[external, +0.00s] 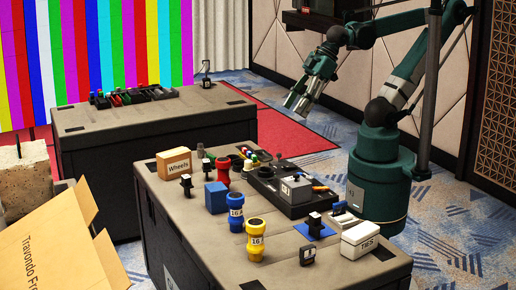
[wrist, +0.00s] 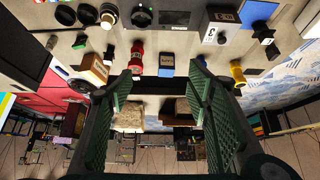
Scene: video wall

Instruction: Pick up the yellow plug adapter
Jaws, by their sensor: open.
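The yellow plug adapter (external: 255,240), marked 16, stands upright on the near case top (external: 190,222), close to its front edge. In the wrist view the yellow adapter (wrist: 237,73) shows just right of the right finger, outside the jaws. My gripper (external: 298,104) is open and empty, raised well above and behind the case in the external view. Its spread fingers also show in the wrist view (wrist: 160,92), with no object between them. A blue adapter (external: 236,213) and a red one (external: 223,172) stand farther back on the same top.
A blue block (external: 215,197), a Wheels box (external: 174,163), a grey-black device (external: 294,190), a TIES box (external: 360,239) and small black items (external: 307,255) crowd the top. An open cardboard box (external: 60,245) stands left. Another case (external: 140,118) stands behind.

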